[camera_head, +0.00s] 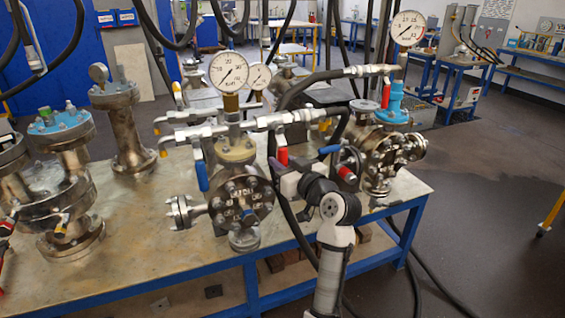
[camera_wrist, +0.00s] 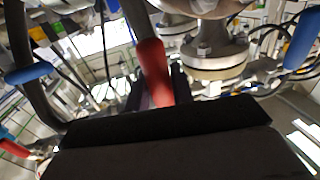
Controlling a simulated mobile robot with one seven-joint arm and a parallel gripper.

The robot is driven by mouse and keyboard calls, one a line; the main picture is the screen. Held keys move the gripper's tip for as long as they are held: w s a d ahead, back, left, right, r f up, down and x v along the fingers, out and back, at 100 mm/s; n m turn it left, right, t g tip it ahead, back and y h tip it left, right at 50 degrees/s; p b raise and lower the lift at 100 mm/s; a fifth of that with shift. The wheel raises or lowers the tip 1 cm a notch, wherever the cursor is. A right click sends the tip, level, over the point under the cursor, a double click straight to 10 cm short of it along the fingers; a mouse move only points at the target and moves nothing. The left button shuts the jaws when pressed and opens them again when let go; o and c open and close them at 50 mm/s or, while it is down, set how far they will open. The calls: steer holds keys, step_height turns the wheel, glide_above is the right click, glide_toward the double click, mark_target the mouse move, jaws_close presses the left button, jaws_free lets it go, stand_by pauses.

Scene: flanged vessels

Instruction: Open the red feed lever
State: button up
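The red feed lever (camera_head: 282,156) hangs down from the valve on the right side of the middle vessel. In the wrist view its red handle (camera_wrist: 155,72) fills the centre, pointing down toward my gripper. My gripper (camera_head: 278,168) is at the lower end of this handle in the head view. In the wrist view, dark fingers (camera_wrist: 158,94) show on both sides of the handle's lower end. Whether they press on it cannot be told. The dark gripper body hides what lies below.
Blue levers (camera_head: 202,176) (camera_head: 330,149) hang to either side. Another red lever (camera_head: 386,96) is on the right vessel, and a red-handled part (camera_head: 346,173) is close to my arm. A black hose (camera_head: 300,90) arches over the valve. The bench front (camera_head: 130,270) is mostly clear.

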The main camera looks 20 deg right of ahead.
jaws_close()
steer(key=shift+d+b, duration=0.1)
steer(key=shift+b, duration=0.25)
steer(key=shift+d+f+n+b, duration=0.15)
steer(key=shift+d+n+b, duration=0.15)
steer(key=shift+n+b, duration=0.35)
steer(key=shift+w+d+r+n+g+h+b, duration=0.1)
steer(key=shift+d+r+n+g+h+b, duration=0.35)
steer(key=shift+d+r+n+b, duration=1.45)
steer(key=shift+s+d+r+n+g+h+b, duration=0.15)
steer(key=shift+d+r+n+h+b, duration=0.7)
steer(key=shift+n, duration=2.1)
steer(key=shift+w+d+r+n+g+h+b, duration=0.15)
steer(key=shift+d+r+n+g+h+b, duration=0.2)
steer(key=shift+d+r+n+b, duration=1.15)
steer(key=shift+a+r+n+b, duration=0.1)
steer(key=shift+a+n+b, duration=0.2)
steer(key=shift+a+n, duration=0.5)
steer(key=o, duration=0.7)
jaws_free()
steer(key=shift+d, duration=0.25)
steer(key=shift+c, duration=0.2)
